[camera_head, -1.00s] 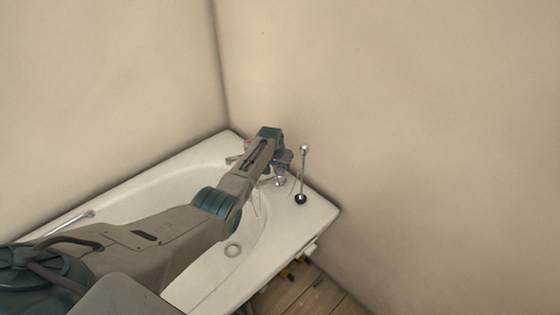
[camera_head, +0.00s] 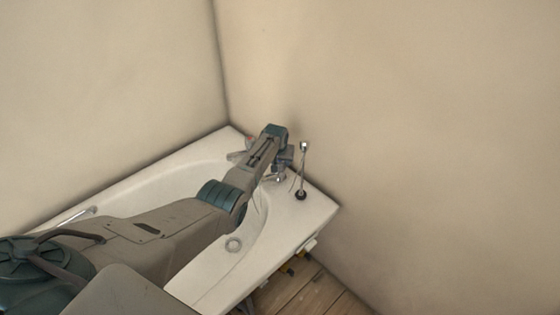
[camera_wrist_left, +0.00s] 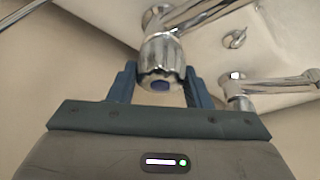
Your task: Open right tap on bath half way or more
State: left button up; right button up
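The chrome right tap (camera_head: 280,178) stands at the corner end of the white bath (camera_head: 318,208), partly covered by my left gripper (camera_head: 284,163). In the left wrist view, its round chrome handle with a blue centre (camera_wrist_left: 160,62) sits between the two blue fingers of my left gripper (camera_wrist_left: 161,75). The fingers flank the handle closely on both sides; I cannot tell whether they press on it. The other tap (camera_head: 238,156) is mostly behind my left arm. My right gripper is not in view.
A thin chrome upright with a dark base (camera_head: 301,194) stands on the bath rim just right of my gripper. Beige walls meet at the corner behind. The wrist view shows chrome pipework (camera_wrist_left: 275,86) at right and a plug fitting (camera_wrist_left: 234,39).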

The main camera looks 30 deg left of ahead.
aim_at(279, 162)
pick_arm(q)
jog(key=o, duration=0.4)
jog(key=shift+c, duration=0.2)
jog(key=shift+r, duration=0.25)
jog(key=p+v, duration=0.1)
jog(key=v, duration=0.2)
jog(key=p+v, duration=0.1)
jog(key=v, duration=0.6)
jog(key=shift+s, duration=0.15)
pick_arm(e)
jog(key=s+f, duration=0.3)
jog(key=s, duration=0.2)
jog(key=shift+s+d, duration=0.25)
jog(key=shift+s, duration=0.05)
